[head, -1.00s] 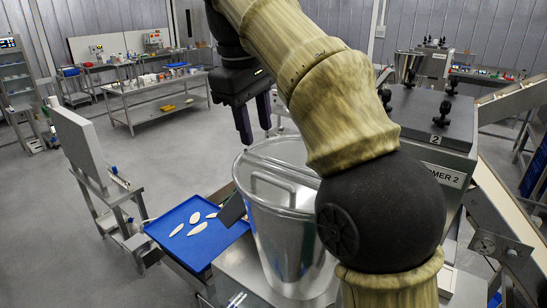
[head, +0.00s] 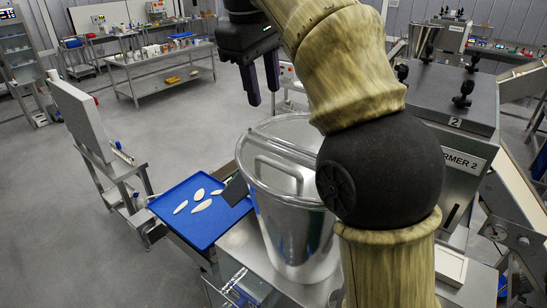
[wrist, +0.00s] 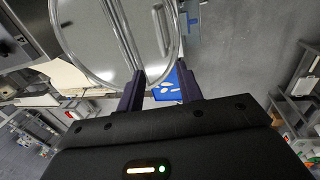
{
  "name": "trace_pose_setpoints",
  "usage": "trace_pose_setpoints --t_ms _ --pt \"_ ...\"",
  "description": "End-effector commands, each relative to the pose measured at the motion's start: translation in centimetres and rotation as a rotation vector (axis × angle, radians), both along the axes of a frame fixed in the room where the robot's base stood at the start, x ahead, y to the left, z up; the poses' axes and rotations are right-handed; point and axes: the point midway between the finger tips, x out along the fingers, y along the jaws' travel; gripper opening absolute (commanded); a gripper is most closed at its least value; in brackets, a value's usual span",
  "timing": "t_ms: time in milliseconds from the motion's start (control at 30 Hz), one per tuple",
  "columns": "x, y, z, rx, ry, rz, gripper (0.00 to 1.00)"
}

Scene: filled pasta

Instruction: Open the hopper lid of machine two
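The hopper of machine two is a shiny steel tub (head: 285,230) in front of the grey body with the "2" and "FORMER 2" labels (head: 462,158). Its round steel lid (head: 300,135) looks closed, and a bar handle (head: 277,170) stands on its near-left part. My gripper (head: 262,88) hangs above and beyond the lid's far-left rim, fingers apart and empty. The wrist view shows the lid (wrist: 95,35) and its handle (wrist: 161,28) ahead of my open fingers (wrist: 160,88), with nothing between them. My arm hides the right side of the lid.
A blue tray (head: 215,222) with several pale flat pieces lies left of the hopper. A stand with a pale panel (head: 80,115) is farther left. A conveyor (head: 515,195) slopes at the right. Open floor (head: 170,140) stretches behind the tray to a shelf table (head: 165,75).

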Motion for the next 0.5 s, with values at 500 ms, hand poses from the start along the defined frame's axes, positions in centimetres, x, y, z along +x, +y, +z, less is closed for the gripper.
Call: trace_pose_setpoints --t_ms 500 --pt "0.9 -0.4 -6.8 -0.002 0.003 0.008 0.36"
